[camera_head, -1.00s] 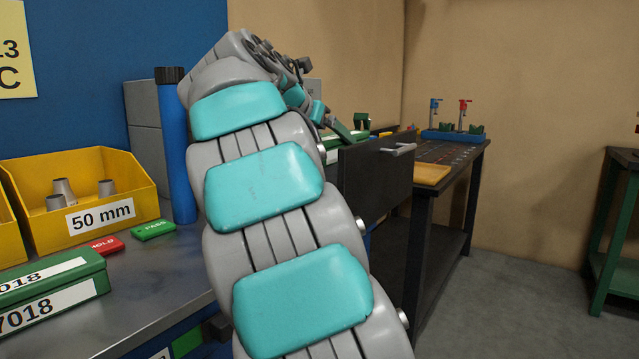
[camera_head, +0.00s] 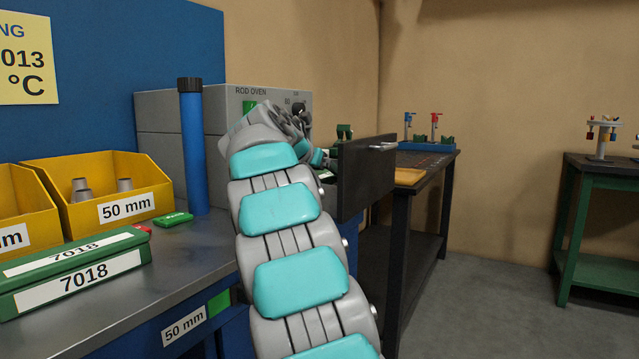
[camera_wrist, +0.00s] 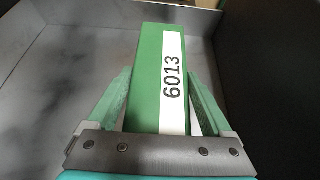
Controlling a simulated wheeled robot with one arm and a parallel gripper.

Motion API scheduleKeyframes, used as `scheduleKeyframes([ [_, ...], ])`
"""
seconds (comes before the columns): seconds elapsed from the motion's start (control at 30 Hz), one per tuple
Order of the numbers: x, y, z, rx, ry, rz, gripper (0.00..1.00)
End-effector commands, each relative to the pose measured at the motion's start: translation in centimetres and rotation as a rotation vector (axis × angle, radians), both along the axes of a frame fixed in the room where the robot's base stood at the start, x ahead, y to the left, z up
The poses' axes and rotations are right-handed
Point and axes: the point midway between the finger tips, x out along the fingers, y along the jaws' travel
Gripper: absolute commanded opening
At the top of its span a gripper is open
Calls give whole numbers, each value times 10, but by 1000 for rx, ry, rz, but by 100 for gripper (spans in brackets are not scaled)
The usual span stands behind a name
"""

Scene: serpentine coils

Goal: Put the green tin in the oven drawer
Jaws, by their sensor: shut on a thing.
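A green tin (camera_wrist: 147,75) with a white label reading 6013 stands between the fingers of my gripper (camera_wrist: 160,90) in the wrist view. The gripper is shut on it. Grey drawer walls and floor (camera_wrist: 75,75) surround the tin; whether its underside touches the floor I cannot tell. In the head view the rod oven (camera_head: 235,97) stands at the back of the bench. Its drawer (camera_head: 368,182) is pulled open, with a dark front and a metal handle.
Another green tin (camera_head: 75,277), labelled 7018, lies on the bench (camera_head: 190,262) at left. A dark table (camera_head: 420,168) stands beyond the drawer.

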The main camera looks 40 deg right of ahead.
Motion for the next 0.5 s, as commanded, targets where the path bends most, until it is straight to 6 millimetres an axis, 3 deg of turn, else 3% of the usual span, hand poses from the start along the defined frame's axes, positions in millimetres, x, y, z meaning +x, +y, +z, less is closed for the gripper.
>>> scheduleKeyframes([
  [0.37, -1, 0, 2, -3, -3, 0, 0],
  [0.4, 0, 0, 0, -2, -3, 1, 87],
  [0.5, 0, 0, 0, -2, -4, 1, 98],
])
